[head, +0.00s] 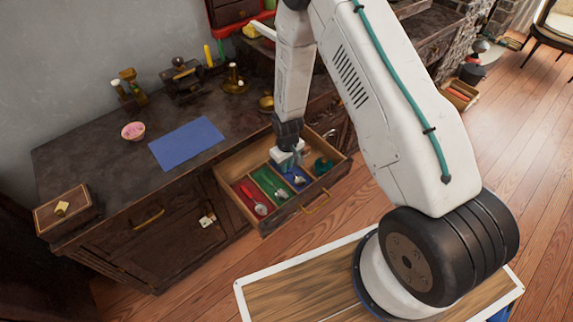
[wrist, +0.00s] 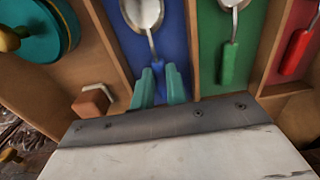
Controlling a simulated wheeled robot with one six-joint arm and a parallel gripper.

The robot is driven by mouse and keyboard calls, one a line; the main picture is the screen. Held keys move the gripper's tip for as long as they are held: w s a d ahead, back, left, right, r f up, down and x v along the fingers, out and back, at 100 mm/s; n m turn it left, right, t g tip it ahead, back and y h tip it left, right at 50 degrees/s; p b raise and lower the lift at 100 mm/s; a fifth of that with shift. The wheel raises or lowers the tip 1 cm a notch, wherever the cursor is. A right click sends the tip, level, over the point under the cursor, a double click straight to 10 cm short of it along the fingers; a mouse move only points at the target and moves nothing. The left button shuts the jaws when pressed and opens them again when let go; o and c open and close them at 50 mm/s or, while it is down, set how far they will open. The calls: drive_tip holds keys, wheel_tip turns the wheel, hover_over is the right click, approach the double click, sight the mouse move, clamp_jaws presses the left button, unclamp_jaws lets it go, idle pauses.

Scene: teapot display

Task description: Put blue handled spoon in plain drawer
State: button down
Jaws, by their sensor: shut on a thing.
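The spoon with the blue handle (wrist: 157,72) lies in the blue-lined compartment (wrist: 173,25) of the open drawer (head: 237,203). Its metal bowl (wrist: 145,12) points away from my gripper in the wrist view and also shows in the head view (head: 299,180). My gripper (wrist: 160,82) has its teal fingers shut on the handle, low in the drawer. In the head view its fingertips are hard to make out. A closed front with a gold handle (head: 148,217) is on the cabinet's left; I cannot tell which drawer is the plain one.
A green-handled spoon (wrist: 229,62) and a red-handled spoon (wrist: 297,52) lie in the neighbouring green and red compartments. A teal round object (wrist: 72,22) and a small wooden block (wrist: 91,102) are on the other side. A blue mat (head: 187,143) and pink bowl (head: 133,131) are on the cabinet top.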

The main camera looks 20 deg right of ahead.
drive_tip(key=c, duration=1.4)
unclamp_jaws()
drive_tip(key=shift+f, duration=0.15)
drive_tip(key=s+d+r+m, duration=0.1)
drive_tip(key=s+r, duration=0.2)
drive_tip(key=r, duration=1)
drive_tip(key=s+r, duration=0.3)
drive_tip(key=r, duration=0.9)
drive_tip(key=s+d+r+m, duration=0.1)
drive_tip(key=s+r, duration=0.2)
drive_tip(key=r, duration=1)
drive_tip(key=s+r, duration=0.4)
drive_tip(key=s, duration=0.3)
drive_tip(key=s+r+m, duration=0.1)
drive_tip(key=s+r, duration=0.3)
drive_tip(key=s, duration=0.3)
drive_tip(key=s+r+t, duration=0.1)
drive_tip(key=s+r, duration=0.3)
drive_tip(key=s, duration=0.3)
drive_tip(key=shift+d+m, duration=0.3)
drive_tip(key=shift+d, duration=0.15)
